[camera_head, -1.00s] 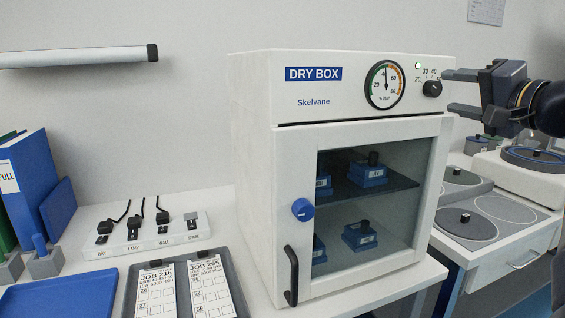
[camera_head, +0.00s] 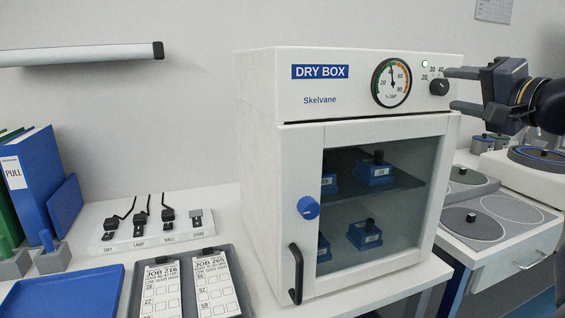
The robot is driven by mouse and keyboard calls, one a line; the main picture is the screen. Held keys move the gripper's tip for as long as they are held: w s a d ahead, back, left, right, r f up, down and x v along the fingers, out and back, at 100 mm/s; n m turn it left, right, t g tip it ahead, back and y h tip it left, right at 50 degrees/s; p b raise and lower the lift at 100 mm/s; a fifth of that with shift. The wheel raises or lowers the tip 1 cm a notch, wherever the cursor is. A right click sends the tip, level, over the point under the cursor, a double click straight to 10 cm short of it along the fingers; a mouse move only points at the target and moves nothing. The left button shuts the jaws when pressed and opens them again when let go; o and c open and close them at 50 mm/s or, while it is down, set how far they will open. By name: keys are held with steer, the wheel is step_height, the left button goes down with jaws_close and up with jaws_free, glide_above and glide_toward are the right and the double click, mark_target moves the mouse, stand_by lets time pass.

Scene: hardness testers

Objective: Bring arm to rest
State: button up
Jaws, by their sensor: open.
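My gripper (camera_head: 463,90) is at the upper right, its two fingers pointing left with a wide gap and nothing between them. The fingertips are beside the right front edge of the white dry box (camera_head: 300,240), close to its black knob (camera_head: 439,88); I cannot tell whether they touch it. The dark arm behind the gripper runs out of the right edge of the view. The dry box door is shut, with a blue knob (camera_head: 308,207) and a black handle (camera_head: 295,273). Blue blocks with black tops (camera_head: 375,172) stand on two levels behind the glass.
A grey tray (camera_head: 250,297) with job cards lies in front. A bench with round discs (camera_head: 470,223) is at right, below the gripper. The wall above the rack is mostly bare.

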steer(key=v, duration=0.8)
steer(key=x, duration=1)
steer(key=shift+w+a+r+p, duration=0.1)
steer(key=shift+w+a+p, duration=0.1)
steer(key=shift+p, duration=0.1)
steer(key=shift+s+d+r+m+p, duration=0.1)
steer(key=shift+m+p, duration=0.35)
steer(key=shift+m, duration=0.15)
steer(key=shift+s+d+r+m+p, duration=0.1)
steer(key=shift+m+p, duration=0.35)
steer(key=shift+m, duration=0.15)
steer(key=m+p, duration=0.3)
steer(key=m, duration=0.1)
steer(key=m+p, duration=0.3)
steer(key=m, duration=0.1)
steer(key=shift+p, duration=0.35)
steer(key=m+p, duration=0.5)
steer(key=m, duration=0.2)
steer(key=shift+w+p, duration=0.1)
steer(key=shift+p, duration=0.3)
steer(key=m+p, duration=0.3)
steer(key=m, duration=0.1)
steer(key=shift+f, duration=0.15)
steer(key=shift+f+m+p, duration=0.15)
steer(key=shift+m+p, duration=0.25)
steer(key=shift+p, duration=0.05)
